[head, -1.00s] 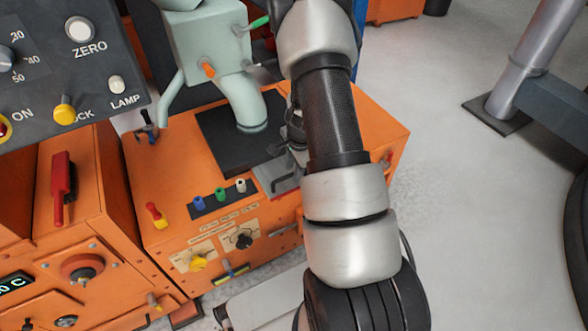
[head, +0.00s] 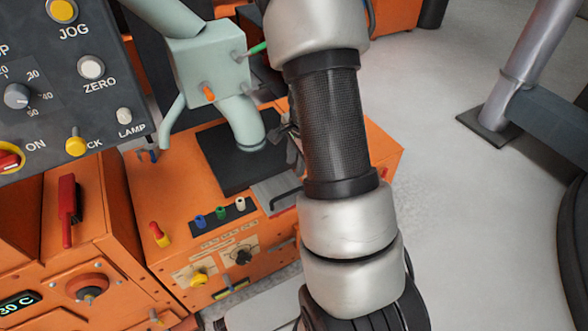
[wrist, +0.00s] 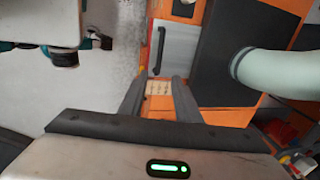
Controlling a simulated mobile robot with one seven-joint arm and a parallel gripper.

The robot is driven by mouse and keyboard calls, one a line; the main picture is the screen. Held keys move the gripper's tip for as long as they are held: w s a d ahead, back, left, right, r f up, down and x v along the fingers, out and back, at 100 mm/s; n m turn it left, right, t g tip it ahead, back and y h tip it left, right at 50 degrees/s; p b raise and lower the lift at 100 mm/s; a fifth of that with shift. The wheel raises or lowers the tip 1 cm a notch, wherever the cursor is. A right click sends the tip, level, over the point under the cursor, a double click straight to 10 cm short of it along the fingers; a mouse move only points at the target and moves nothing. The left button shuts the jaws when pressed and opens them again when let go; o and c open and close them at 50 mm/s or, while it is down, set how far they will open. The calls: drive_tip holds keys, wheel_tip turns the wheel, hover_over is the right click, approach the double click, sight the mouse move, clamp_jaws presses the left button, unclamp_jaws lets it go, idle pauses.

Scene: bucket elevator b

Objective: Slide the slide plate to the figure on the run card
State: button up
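The slide plate (head: 272,190) is a grey plate with a black bar handle (head: 284,201), on top of the orange machine beside the black pad. In the wrist view the slide plate (wrist: 181,45) and its handle (wrist: 157,48) lie just beyond my fingertips. My gripper (wrist: 159,79) is open, with nothing between its fingers, and apart from the handle. In the head view my gripper (head: 291,143) is above the plate's far end, partly hidden by my arm. A pale printed card (head: 236,250) is on the machine's front; its text is too small to read.
A pale green pipe (head: 240,120) comes down onto the black pad (head: 226,165), close to the gripper. Blue, green and white knobs (head: 220,211) stand left of the plate. A grey control panel (head: 75,90) fills the upper left.

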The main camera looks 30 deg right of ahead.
drive_tip(key=shift+s+r, duration=0.25)
drive_tip(key=shift+r, duration=1.05)
drive_tip(key=s+a+r+n+t+y, duration=0.1)
drive_tip(key=s+a+r+n, duration=0.1)
drive_tip(key=a+r+n, duration=0.35)
drive_tip(key=s+a+r+n+t, duration=0.1)
drive_tip(key=s+a+r+n, duration=0.1)
drive_tip(key=a+r, duration=0.65)
drive_tip(key=s+a+r+n+t+h, duration=0.1)
drive_tip(key=s+a+r+n+t, duration=0.1)
drive_tip(key=s+r+n, duration=1)
wheel_tip(320, 180, up, 19)
drive_tip(key=s+m+p, duration=0.2)
drive_tip(key=s+p, duration=0.1)
drive_tip(key=p, duration=1.6)
drive_tip(key=shift+g, duration=0.3)
drive_tip(key=shift+d, duration=0.1)
